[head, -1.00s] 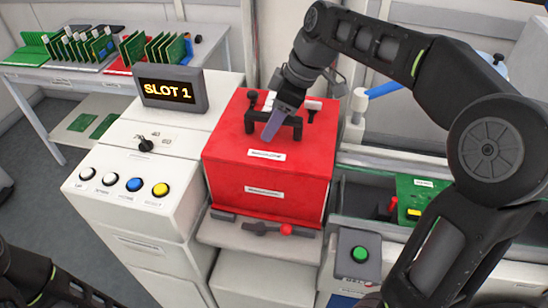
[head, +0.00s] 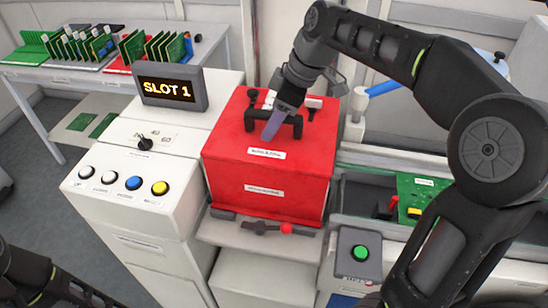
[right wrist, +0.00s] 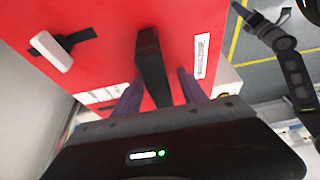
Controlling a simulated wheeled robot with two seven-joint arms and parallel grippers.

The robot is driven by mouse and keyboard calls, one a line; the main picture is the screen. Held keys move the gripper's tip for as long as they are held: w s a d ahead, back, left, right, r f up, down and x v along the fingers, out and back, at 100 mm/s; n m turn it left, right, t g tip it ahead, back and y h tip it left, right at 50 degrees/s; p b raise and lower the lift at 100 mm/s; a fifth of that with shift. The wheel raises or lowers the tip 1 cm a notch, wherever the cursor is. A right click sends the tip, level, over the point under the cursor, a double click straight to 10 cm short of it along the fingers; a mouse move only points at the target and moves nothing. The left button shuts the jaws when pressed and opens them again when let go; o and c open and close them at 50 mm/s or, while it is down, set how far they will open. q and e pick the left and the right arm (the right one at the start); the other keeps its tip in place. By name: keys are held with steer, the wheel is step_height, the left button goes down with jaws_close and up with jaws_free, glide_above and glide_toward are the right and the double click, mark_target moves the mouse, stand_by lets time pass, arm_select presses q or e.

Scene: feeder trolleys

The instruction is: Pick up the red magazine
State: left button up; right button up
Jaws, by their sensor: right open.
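The red magazine (head: 266,175) is a box with white labels, sitting on the feeder trolley's shelf. A black handle (head: 298,128) stands on its top. My right gripper (head: 270,132) is over the top of the magazine at the handle. In the right wrist view the handle (right wrist: 151,62) lies between the two open fingers (right wrist: 160,90), with gaps visible on both sides. My left arm shows only at the bottom left corner of the head view; its gripper is not visible.
A white control cabinet with coloured buttons (head: 133,183) and a SLOT 1 display (head: 170,88) stands left of the magazine. A lever with a red knob (head: 286,228) lies in front. A green button box (head: 355,256) and a tray with a green board (head: 415,190) are at the right.

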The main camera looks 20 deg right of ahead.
jaws_close()
stand_by(0.6)
stand_by(0.8)
steer(key=shift+w+r, duration=0.15)
steer(key=shift+r, duration=0.1)
